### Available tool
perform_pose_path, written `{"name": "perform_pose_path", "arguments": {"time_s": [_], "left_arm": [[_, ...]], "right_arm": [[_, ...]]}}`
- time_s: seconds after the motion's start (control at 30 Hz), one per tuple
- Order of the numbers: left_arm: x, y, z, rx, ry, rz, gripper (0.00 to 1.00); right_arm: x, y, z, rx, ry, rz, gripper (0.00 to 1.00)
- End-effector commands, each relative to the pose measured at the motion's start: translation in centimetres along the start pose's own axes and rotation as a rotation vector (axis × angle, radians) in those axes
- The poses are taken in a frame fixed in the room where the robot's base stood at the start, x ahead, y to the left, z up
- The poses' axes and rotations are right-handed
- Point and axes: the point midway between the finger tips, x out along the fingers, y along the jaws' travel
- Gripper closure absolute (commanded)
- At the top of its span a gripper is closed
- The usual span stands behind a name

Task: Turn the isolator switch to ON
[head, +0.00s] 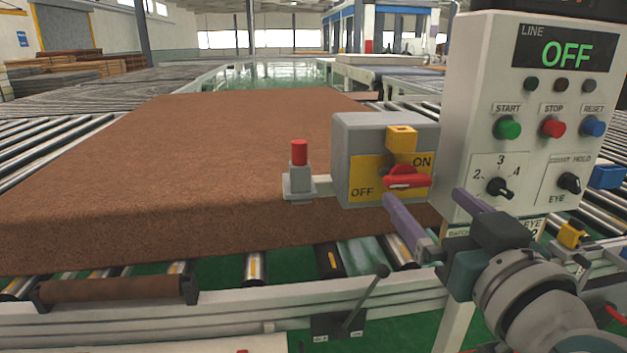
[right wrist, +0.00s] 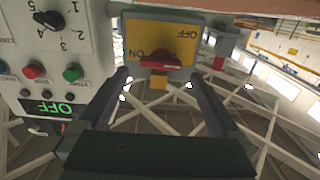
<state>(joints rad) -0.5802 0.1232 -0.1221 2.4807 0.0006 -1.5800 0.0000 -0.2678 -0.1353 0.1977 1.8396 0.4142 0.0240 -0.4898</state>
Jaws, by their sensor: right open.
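The isolator switch is a grey box (head: 385,130) with a yellow plate (head: 365,176) marked OFF at lower left and ON at upper right. Its red handle (head: 407,178) lies roughly level; I cannot tell which mark it points to. A yellow block (head: 402,138) sits above the handle. My right gripper (head: 425,197) is open in front of the box, its purple fingers below and to the right of the handle. In the right wrist view, upside down, the red handle (right wrist: 161,60) lies beyond and between the open fingertips (right wrist: 160,77), apparently without contact. My left gripper is out of view.
A control panel (head: 480,140) stands close right of the switch, its LINE display (head: 566,55) reading OFF. A red-topped post (head: 299,165) stands left of the box. A large brown mattress slab (head: 190,150) lies on the rollers behind. A black lever (head: 367,298) rises below.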

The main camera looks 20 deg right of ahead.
Motion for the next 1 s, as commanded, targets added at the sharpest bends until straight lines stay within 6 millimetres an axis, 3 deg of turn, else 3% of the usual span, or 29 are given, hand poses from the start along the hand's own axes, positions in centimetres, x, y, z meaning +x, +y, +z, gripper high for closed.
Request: {"name": "perform_pose_path", "arguments": {"time_s": [0.1,0.3,0.67,1.0], "left_arm": [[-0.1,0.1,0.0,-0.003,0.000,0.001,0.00],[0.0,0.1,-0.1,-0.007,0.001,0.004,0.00],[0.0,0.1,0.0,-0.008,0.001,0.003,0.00],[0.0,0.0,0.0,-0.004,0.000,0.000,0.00]], "right_arm": [[2.2,0.0,-0.1,0.000,0.003,0.001,0.00],[4.5,0.0,0.0,0.000,0.001,0.000,0.00],[5.0,0.0,0.0,0.000,-0.001,0.000,0.00],[5.0,0.0,0.0,0.000,-0.001,0.000,0.38]]}}
